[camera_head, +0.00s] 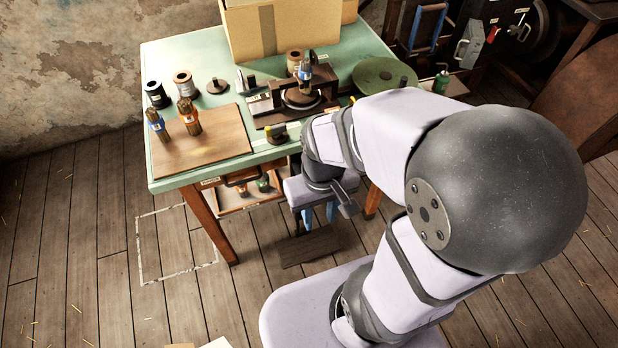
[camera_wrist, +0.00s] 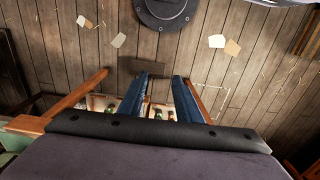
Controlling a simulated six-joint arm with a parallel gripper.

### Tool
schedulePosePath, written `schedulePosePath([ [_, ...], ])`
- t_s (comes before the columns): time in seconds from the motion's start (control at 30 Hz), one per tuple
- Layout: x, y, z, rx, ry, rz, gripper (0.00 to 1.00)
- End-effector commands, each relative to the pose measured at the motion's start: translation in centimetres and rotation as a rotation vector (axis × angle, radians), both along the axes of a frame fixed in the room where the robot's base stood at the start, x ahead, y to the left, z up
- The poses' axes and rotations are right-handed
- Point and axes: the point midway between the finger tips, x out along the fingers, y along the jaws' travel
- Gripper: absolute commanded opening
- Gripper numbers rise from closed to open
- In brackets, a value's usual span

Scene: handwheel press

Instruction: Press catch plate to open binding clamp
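My gripper (camera_head: 318,218) hangs low in front of the workbench, below its top. In the wrist view its two blue fingers (camera_wrist: 162,78) stand apart with nothing between them. A dark flat plate (camera_head: 311,247) lies low under the fingers, at or near the floor; it also shows just beyond the fingertips in the wrist view (camera_wrist: 143,67). I cannot tell if it touches them or if it is the catch plate. A dark press-like fixture (camera_head: 300,97) stands on the bench, with a brass and blue piece upright in it. I cannot make out the binding clamp's state.
The green bench (camera_head: 190,60) carries a wooden board (camera_head: 215,148) with two brass pieces, several spools, a cardboard box (camera_head: 280,30) and a green disc (camera_head: 383,74). A shelf with small bottles (camera_head: 250,194) is under the bench top. Bench legs flank the gripper.

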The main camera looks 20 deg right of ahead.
Motion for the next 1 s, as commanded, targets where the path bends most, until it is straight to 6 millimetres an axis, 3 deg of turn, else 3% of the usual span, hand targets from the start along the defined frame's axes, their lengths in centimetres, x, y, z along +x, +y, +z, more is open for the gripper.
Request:
schedulePosePath([
  [0.23, 0.0, 0.0, 0.0, 0.0, 0.0, 0.0, 0.31],
  [0.27, 0.0, 0.0, 0.0, 0.0, 0.0, 0.0, 0.29],
  [0.4, 0.0, -0.1, -0.3, 0.0, 0.0, -0.003, 0.0],
  [0.53, -0.1, -0.4, -1.5, 0.0, 0.005, -0.017, 0.0],
  [0.67, -0.6, -1.0, -4.1, 0.001, 0.037, -0.046, 0.0],
  [0.8, -0.9, -1.9, -8.2, 0.004, 0.088, -0.09, 0.0],
  [0.93, 1.4, -3.2, -11.6, 0.011, 0.093, -0.145, 0.0],
  [1.0, 4.0, -4.0, -13.0, 0.018, 0.066, -0.178, 0.0],
])
